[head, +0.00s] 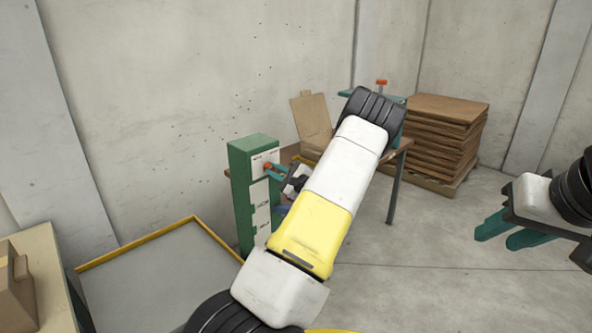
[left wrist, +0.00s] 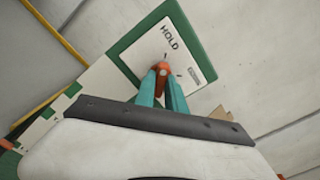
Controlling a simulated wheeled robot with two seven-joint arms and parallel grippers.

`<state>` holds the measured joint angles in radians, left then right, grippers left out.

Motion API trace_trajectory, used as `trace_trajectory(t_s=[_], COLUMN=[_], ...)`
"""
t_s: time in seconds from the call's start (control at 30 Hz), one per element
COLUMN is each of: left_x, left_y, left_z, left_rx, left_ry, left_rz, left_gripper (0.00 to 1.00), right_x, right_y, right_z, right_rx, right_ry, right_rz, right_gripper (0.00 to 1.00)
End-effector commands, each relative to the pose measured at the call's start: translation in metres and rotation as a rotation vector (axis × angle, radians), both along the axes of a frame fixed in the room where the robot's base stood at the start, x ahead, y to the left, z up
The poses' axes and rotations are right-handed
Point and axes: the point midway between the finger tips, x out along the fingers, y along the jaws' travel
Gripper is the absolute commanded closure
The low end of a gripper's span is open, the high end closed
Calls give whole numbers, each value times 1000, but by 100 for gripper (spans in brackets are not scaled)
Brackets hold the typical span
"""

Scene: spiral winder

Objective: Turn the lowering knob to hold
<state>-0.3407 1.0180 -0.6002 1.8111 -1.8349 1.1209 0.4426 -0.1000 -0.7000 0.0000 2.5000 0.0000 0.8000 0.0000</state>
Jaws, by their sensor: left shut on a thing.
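The orange lowering knob (head: 267,165) sits on a white plate near the top of the green control post (head: 240,185). In the left wrist view the knob (left wrist: 162,67) is in front of the white plate (left wrist: 150,48), below the printed word HOLD. My left gripper (head: 276,171) has its teal fingers shut on the knob; the fingers also show in the left wrist view (left wrist: 162,82). They hide part of the knob, so its exact setting is hard to tell. My right gripper (head: 510,232) is open and empty, far right, away from the post.
A yellow-edged grey platform (head: 165,285) lies left of the post. Behind my left arm stand a table (head: 397,160) and a stack of brown sheets (head: 447,135). A cardboard piece (head: 312,122) leans near the wall. The floor at right is clear.

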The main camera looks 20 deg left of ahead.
Motion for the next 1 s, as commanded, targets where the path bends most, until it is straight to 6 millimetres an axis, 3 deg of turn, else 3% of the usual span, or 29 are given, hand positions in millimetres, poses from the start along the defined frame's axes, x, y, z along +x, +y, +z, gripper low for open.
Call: trace_trajectory(t_s=[0.17,0.2,0.3,0.67,1.0], left_x=[0,0,0,-1,-22], left_y=[0,0,0,-5,-56], left_z=[0,0,0,0,0], left_rx=[-2,-2,-2,-1,-2], left_ry=[-1,-1,0,1,0], left_rz=[0,0,0,-1,-3], left_gripper=[100,77,64,64,64], right_x=[0,0,0,0,0], right_y=[0,0,0,0,0], right_z=[0,0,0,0,0], right_rx=[0,0,0,0,0], right_ry=[0,0,0,0,0], right_rz=[0,0,0,0,0], right_gripper=[64,64,64,64,64])
